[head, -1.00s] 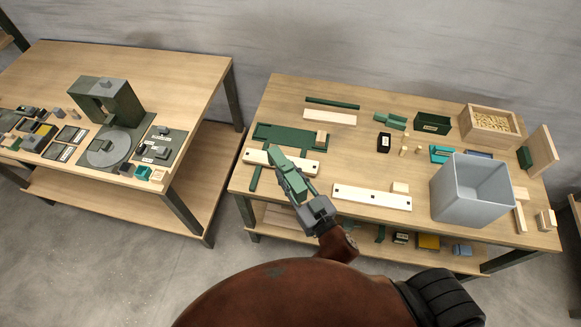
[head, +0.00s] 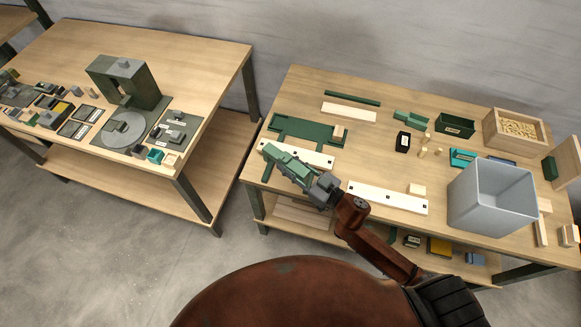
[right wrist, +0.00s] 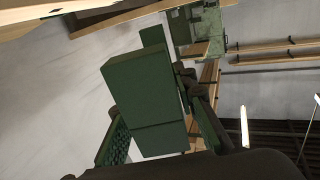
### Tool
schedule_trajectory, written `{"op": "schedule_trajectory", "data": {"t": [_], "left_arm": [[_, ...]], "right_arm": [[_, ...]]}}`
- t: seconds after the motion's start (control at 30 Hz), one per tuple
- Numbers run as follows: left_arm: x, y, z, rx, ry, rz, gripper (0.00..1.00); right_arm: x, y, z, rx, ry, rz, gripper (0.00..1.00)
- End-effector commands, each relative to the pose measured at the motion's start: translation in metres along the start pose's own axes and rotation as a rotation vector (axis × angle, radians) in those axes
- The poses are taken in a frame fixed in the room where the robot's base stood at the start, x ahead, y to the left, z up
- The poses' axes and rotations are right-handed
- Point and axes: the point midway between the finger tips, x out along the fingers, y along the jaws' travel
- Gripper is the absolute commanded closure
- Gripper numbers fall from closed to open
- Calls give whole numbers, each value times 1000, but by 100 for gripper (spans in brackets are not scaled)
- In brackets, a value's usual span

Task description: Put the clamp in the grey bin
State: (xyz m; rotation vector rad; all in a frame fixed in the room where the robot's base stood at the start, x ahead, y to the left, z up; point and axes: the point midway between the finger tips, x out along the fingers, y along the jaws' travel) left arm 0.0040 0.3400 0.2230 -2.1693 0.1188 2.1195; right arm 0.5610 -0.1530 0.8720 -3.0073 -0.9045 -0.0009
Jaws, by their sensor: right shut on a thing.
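A green stepped block, which I take to be the clamp (head: 284,161), is held in my right gripper (head: 308,180) above the near left part of the right-hand table. In the right wrist view the clamp (right wrist: 148,95) sits between the two textured fingers of my right gripper (right wrist: 160,128), which are shut on it. The grey bin (head: 490,198) stands at the right front of the same table, well to the right of the gripper. Its walls are upright and its top is open; its floor is partly hidden. My left gripper is not in view.
Pale bars with holes (head: 388,198) lie along the table's front. A green plate (head: 310,130) is behind the clamp. A green box (head: 457,126) and a wooden box (head: 515,130) stand at the back right. Another table (head: 200,60) is on the left.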

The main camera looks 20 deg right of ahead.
Motion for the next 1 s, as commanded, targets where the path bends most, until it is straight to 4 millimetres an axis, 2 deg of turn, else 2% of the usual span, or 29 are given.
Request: {"op": "schedule_trajectory", "data": {"t": [0.03, 0.2, 0.43, 0.67, 1.0], "left_arm": [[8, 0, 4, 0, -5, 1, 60], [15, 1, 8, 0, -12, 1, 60], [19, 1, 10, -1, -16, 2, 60], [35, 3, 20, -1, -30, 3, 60], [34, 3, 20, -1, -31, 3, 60]], "right_arm": [[4, 7, 13, 1, 0, 2, 100], [11, 21, 30, 1, 1, 0, 100], [15, 28, 39, 0, 2, 0, 100], [16, 31, 73, 3, 0, 1, 100], [16, 31, 73, 0, 2, -1, 100]]}}
